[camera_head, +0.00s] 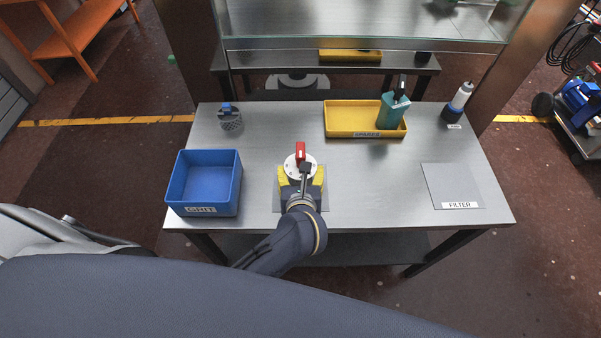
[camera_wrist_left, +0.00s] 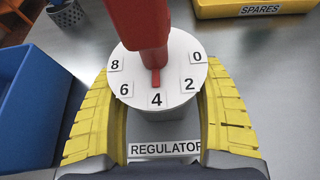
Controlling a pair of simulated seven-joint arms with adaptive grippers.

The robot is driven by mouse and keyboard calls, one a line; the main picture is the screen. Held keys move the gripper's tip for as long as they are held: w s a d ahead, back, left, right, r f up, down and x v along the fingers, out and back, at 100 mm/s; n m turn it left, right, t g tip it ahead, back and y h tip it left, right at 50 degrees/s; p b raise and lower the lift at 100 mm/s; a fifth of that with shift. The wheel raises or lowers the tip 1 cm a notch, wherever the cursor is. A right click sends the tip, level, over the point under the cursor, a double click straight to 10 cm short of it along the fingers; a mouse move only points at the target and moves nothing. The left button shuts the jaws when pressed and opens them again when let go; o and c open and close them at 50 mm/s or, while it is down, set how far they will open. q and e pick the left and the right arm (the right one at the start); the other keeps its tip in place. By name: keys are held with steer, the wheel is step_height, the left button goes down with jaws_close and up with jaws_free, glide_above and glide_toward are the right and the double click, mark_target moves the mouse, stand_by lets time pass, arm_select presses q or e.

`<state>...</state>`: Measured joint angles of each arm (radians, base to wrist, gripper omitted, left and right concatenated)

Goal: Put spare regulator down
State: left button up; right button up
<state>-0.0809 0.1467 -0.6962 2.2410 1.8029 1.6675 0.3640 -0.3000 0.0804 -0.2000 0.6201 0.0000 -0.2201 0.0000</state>
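The regulator has a round white dial (camera_head: 292,166) with numbers, a grey body and a red handle (camera_head: 300,151). In the left wrist view its dial (camera_wrist_left: 135,88) faces up and the red handle (camera_wrist_left: 138,25) rises towards the camera. My left gripper (camera_head: 301,176) has one yellow finger on each side of the regulator, close to the dial rim. The fingertips are partly hidden, so I cannot tell whether they press on it. A label reading REGULATOR (camera_wrist_left: 164,149) lies below, on a grey mat (camera_head: 281,207). The contact between regulator and mat is hidden. My right gripper is not in view.
A blue GRIT bin (camera_head: 236,199) stands left. A yellow SPARES tray (camera_head: 340,134) holds a teal item (camera_head: 391,112) at its right end. A mesh cup (camera_head: 231,123) stands back left, a bottle (camera_head: 459,99) back right. The FILTER mat (camera_head: 452,183) is empty. A glass screen (camera_head: 360,20) stands behind.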

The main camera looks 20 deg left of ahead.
arm_select(q)
steer(key=shift+o, duration=0.5)
steer(key=shift+r, duration=0.1)
steer(key=shift+s+r, duration=0.15)
steer(key=v, duration=1.1)
steer(key=shift+s+r, duration=0.2)
steer(key=shift+s, duration=0.1)
steer(key=shift+o, duration=0.4)
steer(key=shift+d, duration=0.15)
